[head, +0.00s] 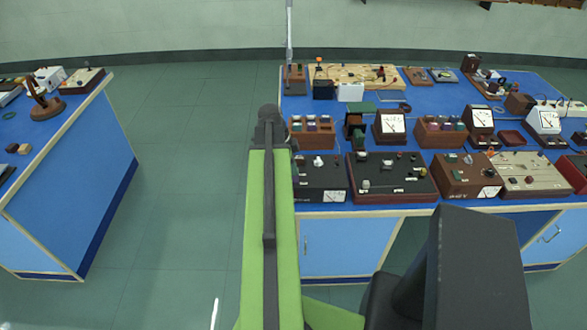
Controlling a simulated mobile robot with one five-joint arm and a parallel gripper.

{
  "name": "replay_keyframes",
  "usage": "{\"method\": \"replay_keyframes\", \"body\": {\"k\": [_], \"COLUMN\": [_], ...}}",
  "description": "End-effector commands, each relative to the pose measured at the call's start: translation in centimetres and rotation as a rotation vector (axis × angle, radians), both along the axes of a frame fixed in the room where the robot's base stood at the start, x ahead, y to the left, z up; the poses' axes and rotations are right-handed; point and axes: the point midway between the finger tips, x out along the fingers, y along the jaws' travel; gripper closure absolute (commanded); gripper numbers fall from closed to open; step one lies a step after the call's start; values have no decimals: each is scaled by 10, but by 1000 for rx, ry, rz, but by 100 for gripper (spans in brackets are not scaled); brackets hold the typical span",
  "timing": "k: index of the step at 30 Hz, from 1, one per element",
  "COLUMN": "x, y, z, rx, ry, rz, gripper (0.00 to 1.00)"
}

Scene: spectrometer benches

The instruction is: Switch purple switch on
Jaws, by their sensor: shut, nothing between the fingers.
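I cannot make out a purple switch for certain. The front row of the blue bench (420,105) has several instrument boxes with small knobs and switches. They include a dark box (308,176) with a white knob, a wider black-topped box (400,172), a brown box (452,172) with a meter, and a pale-topped box (545,178). Their small controls are too fine to tell the colours apart. My green arm link rises in front of the bench's left end. My gripper's fingers do not show.
Wooden racks with coloured tops (313,138) (440,136) and white-faced meters (391,126) (480,118) stand behind the front row. Another blue bench (75,165) is at the left. Green floor (185,170) lies open between the benches.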

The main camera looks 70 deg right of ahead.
Motion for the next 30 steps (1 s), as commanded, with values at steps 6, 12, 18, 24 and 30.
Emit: {"method": "replay_keyframes", "body": {"k": [6,12,18,24,30], "x": [4,4,2,-3,-4], "y": [-11,-10,-6,6,8], "z": [-14,-15,-15,-13,-13], "rx": [1,0,1,8,8], "ry": [-2,-5,-6,-4,-4], "rz": [-1,-2,-2,-5,-5], "gripper": [100,100,100,100,100]}}
